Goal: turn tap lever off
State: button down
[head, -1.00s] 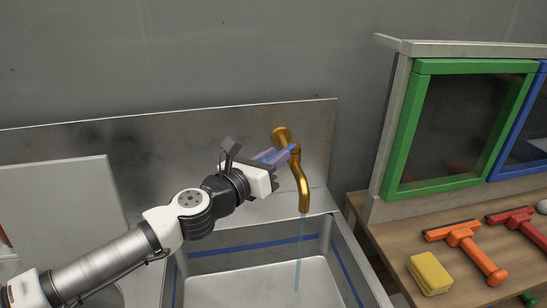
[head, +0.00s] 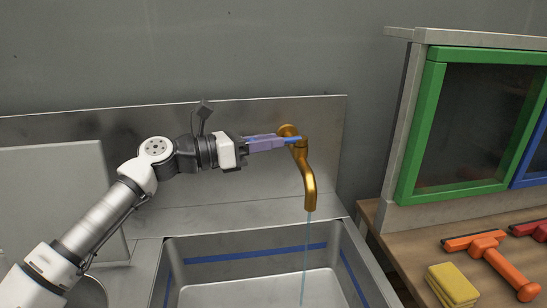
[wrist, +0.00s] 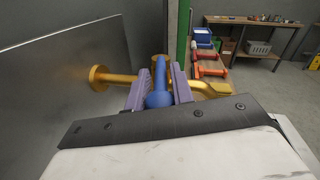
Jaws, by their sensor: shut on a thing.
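The brass tap (head: 309,185) comes out of the metal splashback, its spout pointing down, and a thin stream of water (head: 306,255) runs from it. Its blue lever (head: 293,139) lies along the top of the tap, roughly level and pointing left. My gripper (head: 275,142) reaches in from the left, with its purple fingers around the lever. In the wrist view the blue lever (wrist: 158,96) sits between the two fingers, with brass pipe showing on both sides. My gripper (wrist: 158,88) is shut on the lever, and the fingers hide part of it.
The steel sink (head: 250,270) with a blue stripe lies below the tap. To the right, a wooden bench (head: 405,245) holds a yellow sponge (head: 452,285), an orange squeegee (head: 490,258) and a green-framed panel (head: 408,150). The grey wall is behind.

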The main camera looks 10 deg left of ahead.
jog(key=shift+w+a+m+g+h+b, duration=0.15)
jog(key=shift+w+m+g+h+b, duration=0.15)
jog(key=shift+m+g, duration=0.35)
jog(key=shift+w+a+m+g+h+b, duration=0.15)
jog(key=shift+w+m+g+h, duration=0.2)
jog(key=shift+g, duration=0.5)
jog(key=shift+r, duration=0.1)
jog(key=c, duration=1.4)
grip_release()
jog(key=shift+w, duration=0.1)
jog(key=shift+c, duration=0.2)
notch_tip(320, 180, up, 20)
jog(key=shift+b, duration=0.35)
